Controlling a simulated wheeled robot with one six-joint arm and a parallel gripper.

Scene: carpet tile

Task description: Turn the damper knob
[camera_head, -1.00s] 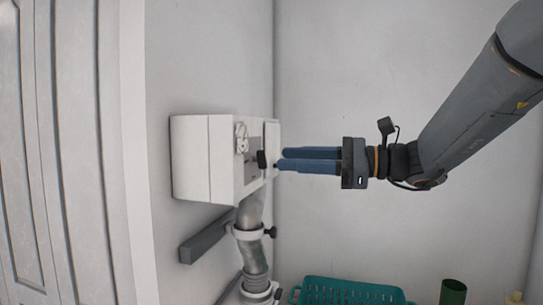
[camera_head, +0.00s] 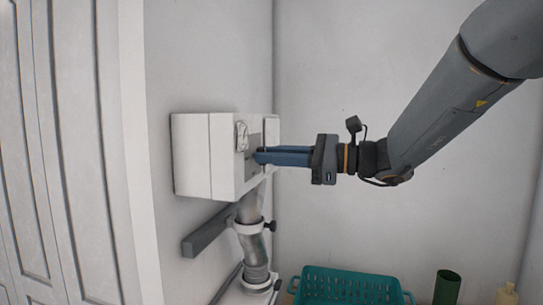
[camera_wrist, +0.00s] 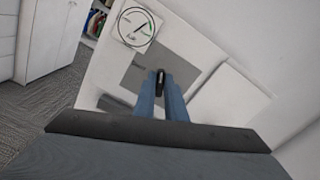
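The damper knob is small and black and sits on a grey plate (camera_wrist: 150,66) on the front of a white wall box (camera_head: 191,155). In the wrist view the knob (camera_wrist: 160,79) shows between the tips of my two blue fingers. My gripper (camera_head: 259,157) reaches in from the right, and its fingertips are at the box front. The fingers lie close together, one on each side of the knob, and look shut on it. In the head view the fingers hide most of the knob. A round gauge with a green arc (camera_wrist: 137,27) is beside the plate.
A silver duct pipe (camera_head: 252,246) with a clamp runs down below the box, beside a grey bracket (camera_head: 208,232). A teal basket (camera_head: 349,287) and a dark green cylinder (camera_head: 447,288) stand below. White cabinet doors (camera_head: 60,150) are at left.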

